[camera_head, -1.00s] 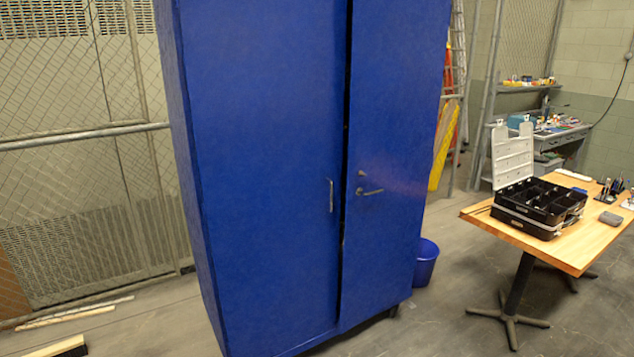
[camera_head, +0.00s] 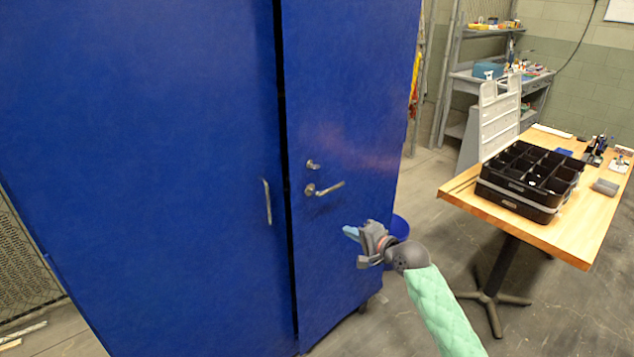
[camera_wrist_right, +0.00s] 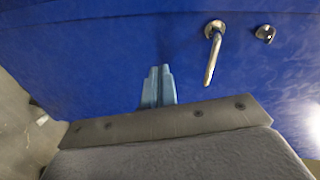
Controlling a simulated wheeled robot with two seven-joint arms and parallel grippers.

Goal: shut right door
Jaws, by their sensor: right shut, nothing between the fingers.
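The blue cabinet's right door (camera_head: 345,110) stands slightly ajar, with a dark gap along its edge beside the left door (camera_head: 150,150). The right door has a lever handle (camera_head: 325,189) and a lock above it. My right gripper (camera_head: 350,232) is shut and empty, in front of the right door, below and to the right of the lever. In the right wrist view its blue fingertips (camera_wrist_right: 158,85) are together near the blue door surface, and the lever (camera_wrist_right: 212,55) shows to their right. I cannot tell whether they touch the door. My left gripper is not in view.
A wooden table (camera_head: 560,240) with a black organizer case (camera_head: 530,180) stands to the right of the cabinet. A blue bucket (camera_head: 400,228) is on the floor behind my right gripper. A grey workbench (camera_head: 465,95) stands at the back right.

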